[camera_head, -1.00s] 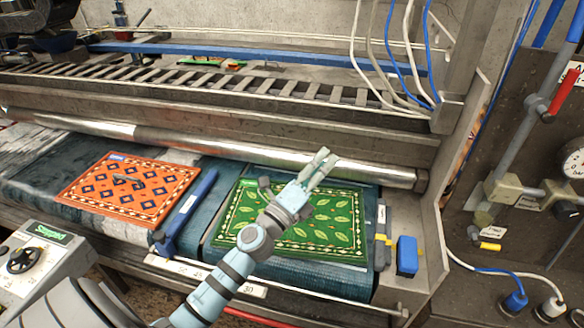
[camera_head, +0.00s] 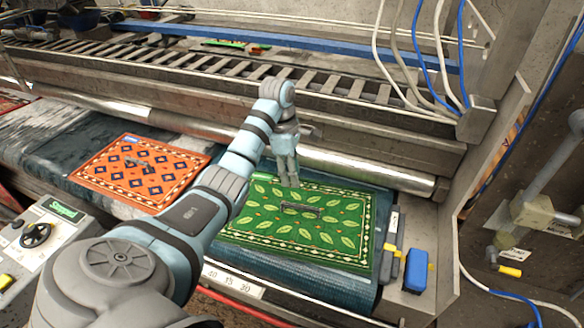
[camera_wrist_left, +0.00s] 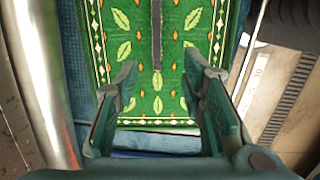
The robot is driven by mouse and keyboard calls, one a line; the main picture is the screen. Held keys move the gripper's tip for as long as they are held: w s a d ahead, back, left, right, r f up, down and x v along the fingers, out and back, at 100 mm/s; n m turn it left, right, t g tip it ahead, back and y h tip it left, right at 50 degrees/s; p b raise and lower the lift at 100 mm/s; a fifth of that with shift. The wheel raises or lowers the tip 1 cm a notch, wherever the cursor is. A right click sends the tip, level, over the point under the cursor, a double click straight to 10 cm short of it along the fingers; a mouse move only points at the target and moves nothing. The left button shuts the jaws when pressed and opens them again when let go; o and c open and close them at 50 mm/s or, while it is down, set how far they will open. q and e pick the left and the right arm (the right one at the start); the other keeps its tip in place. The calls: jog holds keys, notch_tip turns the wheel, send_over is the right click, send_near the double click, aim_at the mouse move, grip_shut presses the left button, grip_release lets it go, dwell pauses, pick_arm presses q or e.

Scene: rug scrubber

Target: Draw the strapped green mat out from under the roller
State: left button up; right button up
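The green leaf-patterned mat (camera_head: 325,238) lies flat on the dark blue belt, in front of the shiny metal roller (camera_head: 370,171). Its dark strap (camera_head: 300,209) runs across its middle. In the left wrist view the strap (camera_wrist_left: 156,40) points down between my fingers, and a strip of belt shows between the mat (camera_wrist_left: 120,75) and the roller (camera_wrist_left: 42,85). My left gripper (camera_head: 291,184) points down above the mat's far part, just behind the strap. In the wrist view it is open and empty (camera_wrist_left: 162,84). My right gripper is out of view.
An orange patterned mat (camera_head: 140,170) lies on the belt to the left. A blue box (camera_head: 416,270) sits at the right end. A slatted rack (camera_head: 230,68) and a blue bar (camera_head: 300,60) stand behind the roller. A control panel (camera_head: 45,235) is at lower left.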

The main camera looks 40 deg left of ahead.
pick_arm(q)
jog(key=b, duration=0.3)
send_near(300, 206)
jog(key=shift+w, duration=0.25)
jog(key=f+b, duration=0.4)
jog(key=d+f+b, duration=0.1)
jog(key=f+b, duration=0.1)
jog(key=b, duration=0.1)
jog(key=shift+s+f, duration=0.15)
jog(key=shift+s, duration=0.05)
jog(key=f, duration=0.1)
jog(key=f+b, duration=0.1)
jog(key=f, duration=0.1)
jog(key=shift+w+d+f, duration=0.2)
jog(key=shift+w+d, duration=0.05)
jog(key=shift+w, duration=0.1)
jog(key=shift+f, duration=0.25)
jog(key=shift+s, duration=0.1)
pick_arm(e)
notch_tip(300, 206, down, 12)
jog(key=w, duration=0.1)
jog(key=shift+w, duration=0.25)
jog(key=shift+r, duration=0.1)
pick_arm(q)
grip_shut()
